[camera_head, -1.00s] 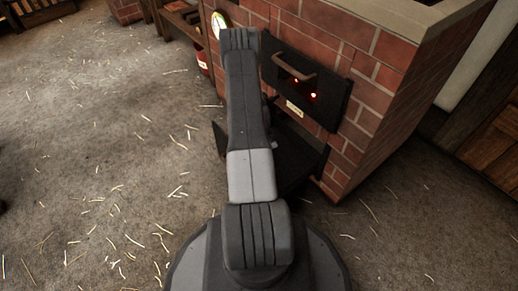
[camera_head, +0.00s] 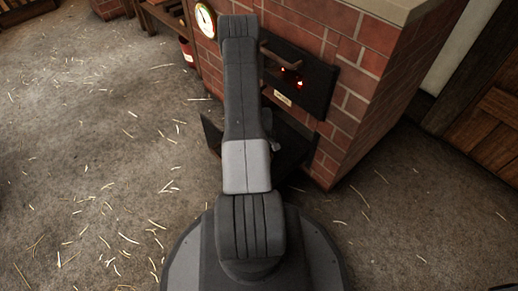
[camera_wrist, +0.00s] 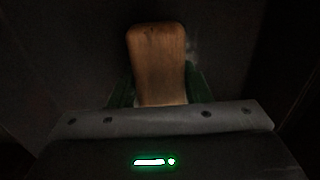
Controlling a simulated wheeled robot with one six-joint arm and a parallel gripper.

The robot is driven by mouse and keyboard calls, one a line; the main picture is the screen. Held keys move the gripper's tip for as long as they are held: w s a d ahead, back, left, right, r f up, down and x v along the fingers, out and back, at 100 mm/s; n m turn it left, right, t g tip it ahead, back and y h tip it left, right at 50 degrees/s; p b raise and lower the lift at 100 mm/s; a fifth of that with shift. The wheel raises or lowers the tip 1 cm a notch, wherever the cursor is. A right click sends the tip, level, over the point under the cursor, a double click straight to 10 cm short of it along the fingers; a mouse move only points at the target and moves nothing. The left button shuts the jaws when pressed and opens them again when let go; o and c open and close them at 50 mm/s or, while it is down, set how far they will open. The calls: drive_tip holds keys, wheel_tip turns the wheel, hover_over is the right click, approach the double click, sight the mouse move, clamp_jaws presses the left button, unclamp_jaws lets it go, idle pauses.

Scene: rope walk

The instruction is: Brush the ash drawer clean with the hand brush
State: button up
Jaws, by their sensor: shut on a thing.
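The hand brush (camera_wrist: 158,62) shows in the wrist view as a wooden block or handle, upright in the picture. My gripper (camera_wrist: 158,88) is shut on it, with a green finger on each side. Its bristles are not visible. The ash drawer (camera_head: 211,131) is a dark tray pulled out at the foot of the brick furnace; my arm covers much of it. In the wrist view a dark, dim surface lies around the brush, seemingly the drawer's inside. A faint pale smudge (camera_wrist: 193,46) shows beside the brush. My gripper is hidden in the head view.
The brick furnace (camera_head: 370,58) stands directly ahead, with a black fire door (camera_head: 318,84) and its handle above the drawer. A round gauge (camera_head: 205,19) and a red container (camera_head: 186,52) are to the left. Straw-littered floor (camera_head: 90,150) is open at left.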

drive_tip(key=shift+s+d+r, duration=0.1)
drive_tip(key=shift+s+d, duration=1)
drive_tip(key=shift+s, duration=0.35)
drive_tip(key=shift+s+d, duration=1.1)
drive_tip(key=shift+s, duration=0.3)
drive_tip(key=shift+s+a, duration=0.55)
drive_tip(key=shift+a, duration=0.1)
drive_tip(key=shift+w+a, duration=1.15)
drive_tip(key=shift+w, duration=0.3)
drive_tip(key=shift+w+a, duration=1.1)
drive_tip(key=shift+w, duration=0.35)
drive_tip(key=shift+w+a+f, duration=0.1)
drive_tip(key=shift+w+a, duration=0.55)
drive_tip(key=shift+w, duration=0.2)
drive_tip(key=shift+w+a+f, duration=0.1)
drive_tip(key=shift+w+a, duration=0.55)
drive_tip(key=shift+w, duration=0.15)
drive_tip(key=shift+w+a+r, duration=0.1)
drive_tip(key=shift+w+a, duration=0.9)
drive_tip(key=shift+w, duration=0.3)
drive_tip(key=shift+w+a+r, duration=0.1)
drive_tip(key=shift+w+a, duration=0.9)
drive_tip(key=shift+w, duration=0.3)
drive_tip(key=shift+r, duration=0.1)
drive_tip(key=shift+r+p, duration=1.45)
drive_tip(key=shift+r, duration=1.5)
